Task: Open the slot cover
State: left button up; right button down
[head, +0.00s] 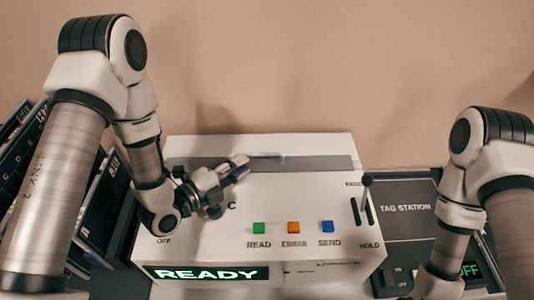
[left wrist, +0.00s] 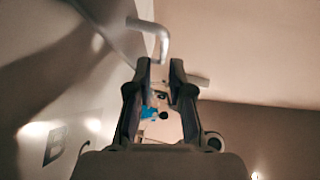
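A white machine (head: 300,200) stands in front of me, with a long grey strip (head: 325,163) along the back of its top; this looks like the slot cover. A pale bar-like handle (head: 266,154) lies at the strip. My left gripper (head: 243,166) is at the left end of this handle, with its fingers apart. In the left wrist view a bent grey bar (left wrist: 161,38) reaches down to the fingertips (left wrist: 160,72); I cannot tell whether they touch it. My right arm is at the right, its gripper out of view.
The machine's top carries a green button (head: 259,228), an orange button (head: 293,227), a blue button (head: 327,227) and an upright lever (head: 366,190). A lit READY display (head: 206,273) is on its front. Dark panels stand left; a dark TAG STATION panel (head: 405,208) is right.

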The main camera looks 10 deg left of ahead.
aim_at(258, 155)
pick_arm(q)
jog(key=x, duration=0.2)
jog(key=p+x, duration=0.1)
jog(key=x, duration=0.1)
jog(key=p+x, duration=0.1)
jog(key=x, duration=0.1)
jog(key=shift+w+d+r, duration=0.1)
jog(key=shift+d+r, duration=0.1)
jog(key=shift+r, duration=0.1)
jog(key=shift+w+d+f, duration=0.1)
jog(key=shift+w+f, duration=0.05)
grip_shut()
jog(key=w+b, duration=0.1)
jog(key=w, duration=0.1)
jog(key=w+a+b, duration=0.1)
jog(key=w, duration=0.1)
jog(key=w+b, duration=0.1)
jog(key=w, duration=0.1)
jog(key=shift+a+f+b, duration=0.15)
jog(key=shift+a+b, duration=0.1)
jog(key=shift+b, duration=0.05)
jog(key=shift+w, duration=0.3)
grip_release()
